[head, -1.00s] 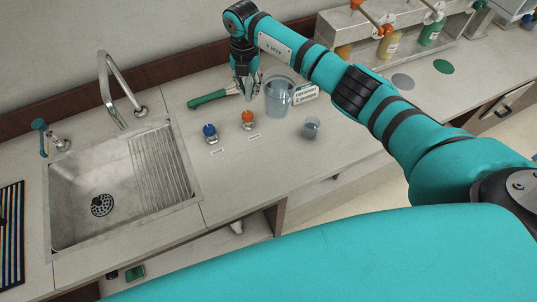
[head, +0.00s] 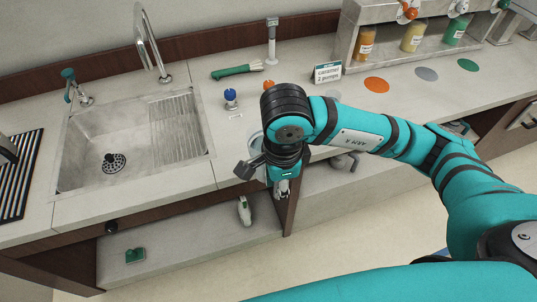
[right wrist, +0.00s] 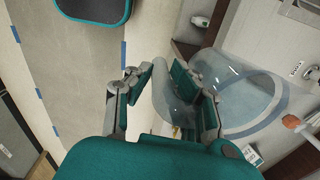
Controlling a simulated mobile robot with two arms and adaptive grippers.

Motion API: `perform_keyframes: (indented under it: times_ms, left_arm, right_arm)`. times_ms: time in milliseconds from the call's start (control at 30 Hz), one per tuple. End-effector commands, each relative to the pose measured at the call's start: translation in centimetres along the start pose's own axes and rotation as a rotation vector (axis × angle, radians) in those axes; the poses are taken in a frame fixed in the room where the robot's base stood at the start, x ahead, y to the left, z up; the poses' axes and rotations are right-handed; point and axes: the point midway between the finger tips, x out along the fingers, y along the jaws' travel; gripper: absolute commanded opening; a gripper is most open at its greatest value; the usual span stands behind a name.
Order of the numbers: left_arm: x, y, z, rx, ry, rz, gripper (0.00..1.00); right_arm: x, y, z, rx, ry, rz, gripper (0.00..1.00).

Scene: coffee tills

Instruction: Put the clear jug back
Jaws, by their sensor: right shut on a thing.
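The clear jug (head: 255,142) shows only in part in the head view, behind my right wrist near the counter's front edge. In the right wrist view, the clear jug (right wrist: 240,95) is large, on the right of the fingers. My right gripper (right wrist: 168,92) is shut on a clear part at its side, which looks like the handle. In the head view the right gripper (head: 284,187) points down in front of the counter edge. Whether the jug's base touches the counter is hidden. My left gripper is in neither view.
A sink (head: 130,145) with a tap is at left. A blue-topped knob (head: 230,97), an orange-topped knob (head: 268,85), a green-handled tool (head: 236,71) and a caramel sign (head: 327,73) stand or lie behind.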

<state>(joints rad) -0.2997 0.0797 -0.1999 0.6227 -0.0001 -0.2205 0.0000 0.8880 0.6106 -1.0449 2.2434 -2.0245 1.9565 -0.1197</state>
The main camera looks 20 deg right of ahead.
Motion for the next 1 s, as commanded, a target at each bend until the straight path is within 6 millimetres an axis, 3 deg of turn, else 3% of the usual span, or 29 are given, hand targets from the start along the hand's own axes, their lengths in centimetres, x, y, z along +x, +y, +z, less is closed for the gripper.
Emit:
perform_keyframes:
  times_ms: [167,267,700,1000]
  left_arm:
    - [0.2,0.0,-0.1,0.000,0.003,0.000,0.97]
    - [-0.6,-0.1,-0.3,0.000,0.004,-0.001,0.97]
    - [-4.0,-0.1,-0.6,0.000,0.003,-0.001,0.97]
    - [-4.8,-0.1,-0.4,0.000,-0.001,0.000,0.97]
  right_arm:
    - [0.1,0.7,-0.6,-0.079,-0.006,-0.006,0.00]
    - [0.2,-0.9,-1.1,-0.082,-0.005,-0.004,0.00]
    - [1.6,-11.2,-3.8,-0.082,-0.007,-0.005,0.00]
    - [2.2,-14.0,-4.6,-0.084,-0.008,-0.006,0.00]
